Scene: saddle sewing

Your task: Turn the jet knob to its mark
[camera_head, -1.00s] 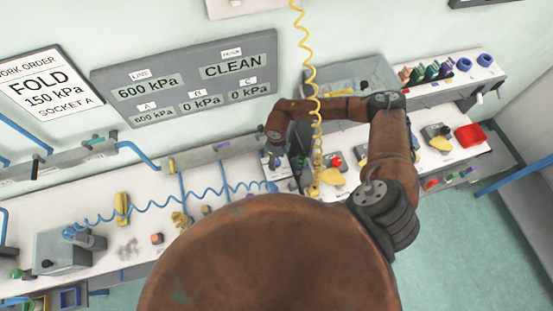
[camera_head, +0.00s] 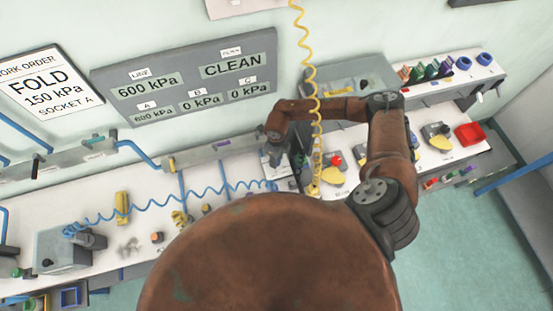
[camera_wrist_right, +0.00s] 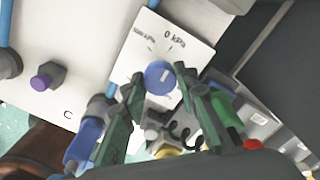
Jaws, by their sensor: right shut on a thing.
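The jet knob (camera_wrist_right: 157,78) is a round blue knob with a white pointer line, on a white dial plate (camera_wrist_right: 190,46) in the right wrist view. The plate reads "0 kPa", with a smaller label to the left that is hard to read and short dark marks between. The knob's line tilts toward the upper right. My right gripper (camera_wrist_right: 158,86) has its dark green fingers on either side of the knob and is shut on it. In the head view my right gripper (camera_head: 273,152) is small at the bench, and the knob is hidden there. My left gripper is not in view.
A purple knob (camera_wrist_right: 47,77) sits left of the plate, near a letter C. A coiled yellow hose (camera_head: 313,110) hangs close to my right arm. A coiled blue hose (camera_head: 165,202) crosses the bench. The wall display (camera_head: 185,82) reads 600 kPa and CLEAN.

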